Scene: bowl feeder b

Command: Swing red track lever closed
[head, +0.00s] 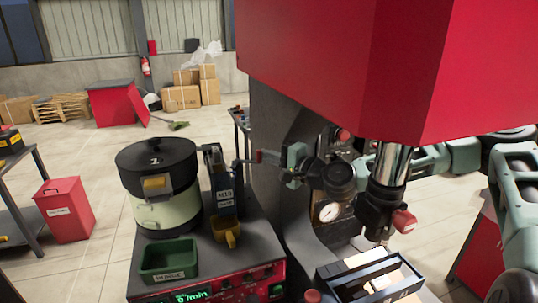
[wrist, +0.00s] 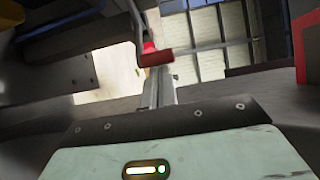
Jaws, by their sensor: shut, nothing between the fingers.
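The red track lever shows in the wrist view as a grey arm ending in a red grip (wrist: 156,57), just past the tips of my gripper (wrist: 158,82). The fingers are together with nothing between them. Whether they touch the grip I cannot tell. In the head view my gripper (head: 242,162) reaches leftward from behind the press, toward the feeder's post labelled M13 (head: 225,190). The lever's pivot is not clearly visible. The bowl feeder (head: 157,175) has a black lid and pale base.
The red press head (head: 340,60) and its dark column hide much of my arm. A black tray (head: 372,280) with light parts sits at the front right.

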